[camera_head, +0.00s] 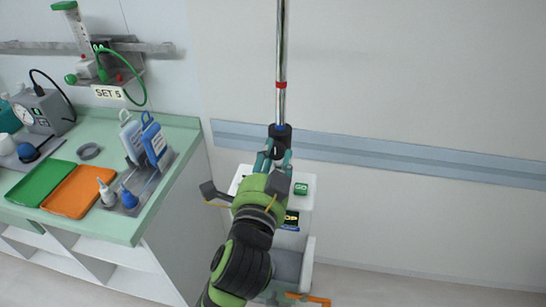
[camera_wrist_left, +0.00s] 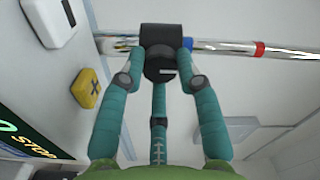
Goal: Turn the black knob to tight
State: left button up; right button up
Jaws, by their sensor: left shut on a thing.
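The black knob (camera_wrist_left: 160,68) faces the camera in the left wrist view, with a short white mark on its face. It belongs to a black clamp (camera_head: 280,131) around an upright chrome pole (camera_head: 281,55); the pole has a red band and a blue band. My left gripper (camera_head: 273,152) has its teal fingers on both sides of the knob and is shut on it; a further finger shows below it in the left wrist view (camera_wrist_left: 161,72). No tight or loose label is readable. My right gripper is not in view.
A white unit (camera_head: 307,212) with a green button (camera_head: 300,188) and a dark display stands below the clamp. A yellow button (camera_wrist_left: 87,88) shows close to the fingers. A green counter (camera_head: 110,228) with trays and bottles stands at the left.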

pick_arm(q)
jog(key=o, duration=1.2)
jog(key=shift+d, duration=0.1)
jog(key=shift+c, duration=0.2)
jog(key=s+a, duration=0.1)
jog(key=s, duration=0.6)
jog(key=shift+s+a, duration=0.2)
jog(key=shift+s, duration=0.05)
